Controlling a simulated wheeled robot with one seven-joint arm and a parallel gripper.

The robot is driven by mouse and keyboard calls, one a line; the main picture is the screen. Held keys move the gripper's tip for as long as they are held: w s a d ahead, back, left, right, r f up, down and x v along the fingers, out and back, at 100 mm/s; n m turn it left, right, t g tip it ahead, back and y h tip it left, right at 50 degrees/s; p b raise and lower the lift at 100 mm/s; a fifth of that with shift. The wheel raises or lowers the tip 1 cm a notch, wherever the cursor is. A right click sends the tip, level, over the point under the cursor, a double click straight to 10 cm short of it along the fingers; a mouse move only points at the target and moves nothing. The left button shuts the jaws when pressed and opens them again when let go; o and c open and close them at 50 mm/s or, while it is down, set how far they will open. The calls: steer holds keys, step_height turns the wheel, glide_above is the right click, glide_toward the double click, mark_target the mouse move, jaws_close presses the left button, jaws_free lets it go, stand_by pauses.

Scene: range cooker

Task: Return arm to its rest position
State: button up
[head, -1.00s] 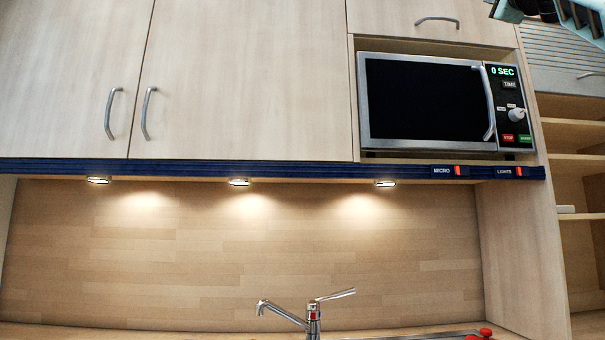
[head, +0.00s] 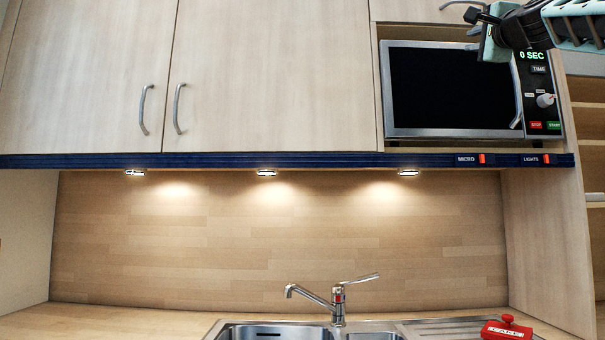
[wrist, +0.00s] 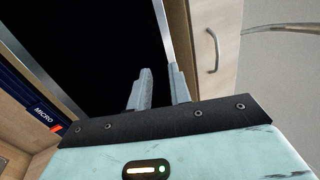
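My arm is at the upper right of the head view, in front of the microwave's upper right part. My gripper (head: 470,22) points left there, with its pale teal body and dark fingers. In the wrist view my gripper (wrist: 160,69) shows two grey fingers with a gap between them and nothing held. Beyond the fingers is the microwave's black door (wrist: 100,50). The microwave (head: 450,92) is closed and its display reads 0 SEC.
Closed wooden cupboards (head: 275,75) fill the upper left. A blue rail (head: 300,160) with MICRO and LIGHTS switches runs below. A sink with a tap (head: 338,300) and a red lidded box (head: 507,329) are at the bottom. Open shelves (head: 590,130) stand at the right.

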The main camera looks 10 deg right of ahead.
steer(key=w+a+f+n+g+y+p, duration=0.1)
steer(key=w+a+f+n+g+y, duration=0.25)
steer(key=w+a+f, duration=0.45)
steer(key=w+a+f+n+g+y+p, duration=0.2)
steer(key=w+a+f+n+y, duration=0.2)
steer(key=a+f, duration=0.65)
steer(key=s+a+f+n+g+y+p, duration=0.1)
steer(key=s+a+f+n+g, duration=0.25)
steer(key=a+f, duration=0.55)
steer(key=s+a+f+n+g+y+p, duration=0.15)
steer(key=a+f+n+g, duration=0.35)
steer(key=f, duration=0.6)
steer(key=s+a+f+n+g+p, duration=0.1)
steer(key=s+a+f+n+g, duration=0.15)
steer(key=s+a+f, duration=0.4)
steer(key=s+a+f+n+g+p, duration=0.1)
steer(key=s+a+f+n+g, duration=0.15)
steer(key=s+f, duration=0.65)
steer(key=s+d+f+n+g+h+p, duration=0.1)
steer(key=s+f+n+h, duration=0.1)
steer(key=s+f, duration=0.3)
steer(key=s+d+f+n+g+h+p, duration=0.1)
steer(key=s+f+n, duration=0.4)
steer(key=s, duration=0.9)
steer(key=shift+d+f+n+g+h, duration=0.3)
steer(key=shift+d+f+g+h, duration=0.3)
steer(key=shift+d+g, duration=0.1)
